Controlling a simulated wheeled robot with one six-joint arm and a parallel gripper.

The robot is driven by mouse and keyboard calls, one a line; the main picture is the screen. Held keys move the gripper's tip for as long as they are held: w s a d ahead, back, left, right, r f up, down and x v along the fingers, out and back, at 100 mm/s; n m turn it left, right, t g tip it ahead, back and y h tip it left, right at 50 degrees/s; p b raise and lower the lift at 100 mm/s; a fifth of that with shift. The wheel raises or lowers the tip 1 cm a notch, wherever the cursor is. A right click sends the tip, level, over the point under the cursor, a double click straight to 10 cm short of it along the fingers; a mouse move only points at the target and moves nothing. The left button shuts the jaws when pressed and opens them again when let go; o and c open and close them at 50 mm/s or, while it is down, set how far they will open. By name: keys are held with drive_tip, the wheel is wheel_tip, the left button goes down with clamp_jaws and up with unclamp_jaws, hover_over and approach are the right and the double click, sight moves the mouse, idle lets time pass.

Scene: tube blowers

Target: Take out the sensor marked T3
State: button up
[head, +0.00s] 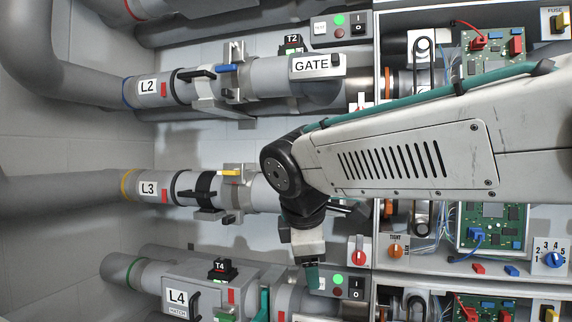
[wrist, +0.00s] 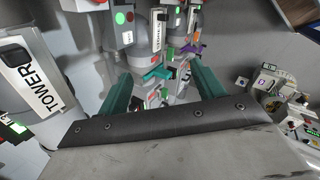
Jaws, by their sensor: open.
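No sensor marked T3 can be read in either view. In the head view the L3 tube (head: 258,181) runs behind my arm, which hides its right part. A black sensor marked T2 (head: 293,43) sits on the L2 tube above, and a similar one marked T4 (head: 222,268) sits on the L4 tube below. My gripper (head: 313,277) hangs near the L4 tube's right part, below the L3 tube. In the wrist view its two teal fingers (wrist: 163,88) are apart, with nothing between them held; tubes and coloured clips lie beyond.
A GATE plate (head: 317,66) is on the L2 tube. Right of the tubes, an open cabinet holds circuit boards (head: 491,225) and knobs, including an orange one (head: 395,251). A switch box (head: 348,285) with a green light is beside my gripper. In the wrist view a TOWER plate (wrist: 38,83) stands at left.

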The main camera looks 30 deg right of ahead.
drive_tip(key=w+d+r+n+t+h, duration=0.2)
drive_tip(key=w+d+r+n+h, duration=0.1)
drive_tip(key=w+r+n, duration=0.55)
drive_tip(key=w+d+r+n+t+h, duration=0.2)
drive_tip(key=w+d+r+n+h, duration=0.3)
drive_tip(key=w+r, duration=0.55)
drive_tip(key=w+d, duration=0.1)
drive_tip(key=w+d+f+n+y, duration=0.1)
drive_tip(key=d+y, duration=0.1)
drive_tip(key=d, duration=0.1)
drive_tip(key=shift+w+f, duration=0.3)
drive_tip(key=shift+w, duration=0.1)
drive_tip(key=c, duration=1.1)
